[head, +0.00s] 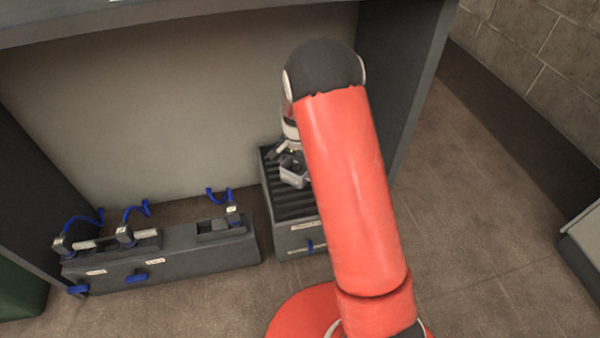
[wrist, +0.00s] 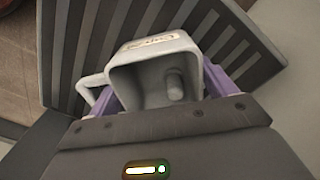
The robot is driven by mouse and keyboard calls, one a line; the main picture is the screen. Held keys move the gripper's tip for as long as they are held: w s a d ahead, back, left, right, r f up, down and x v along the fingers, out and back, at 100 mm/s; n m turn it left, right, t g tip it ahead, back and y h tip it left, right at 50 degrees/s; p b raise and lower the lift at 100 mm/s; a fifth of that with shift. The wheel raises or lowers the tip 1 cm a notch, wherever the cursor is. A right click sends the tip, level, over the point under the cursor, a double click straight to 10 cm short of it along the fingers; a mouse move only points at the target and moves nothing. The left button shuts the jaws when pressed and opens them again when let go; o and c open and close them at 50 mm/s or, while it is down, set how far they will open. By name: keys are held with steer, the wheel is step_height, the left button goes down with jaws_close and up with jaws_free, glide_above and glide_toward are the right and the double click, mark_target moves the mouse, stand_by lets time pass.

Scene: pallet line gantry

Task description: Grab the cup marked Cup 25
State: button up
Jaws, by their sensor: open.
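A grey, square-sided cup (wrist: 155,70) with a handle on its left side shows in the wrist view. A pale label with writing sits on its far wall; I cannot read it surely. The cup also shows in the head view (head: 293,174), on a ribbed grey rack. My gripper (wrist: 160,92) is open, with one purple finger on each side of the cup. The fingers are close to its walls; I cannot tell whether they touch. In the head view my red arm hides part of the rack and gripper.
The cup stands on the slatted rack (head: 292,204), which has labels and a blue handle on its front. A long grey bench unit (head: 190,252) with blue hoses and blue levers stands to its left. A dark upright panel (head: 398,80) rises behind right. Open floor lies at right.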

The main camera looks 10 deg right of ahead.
steer(key=shift+c, duration=0.3)
steer(key=c, duration=0.8)
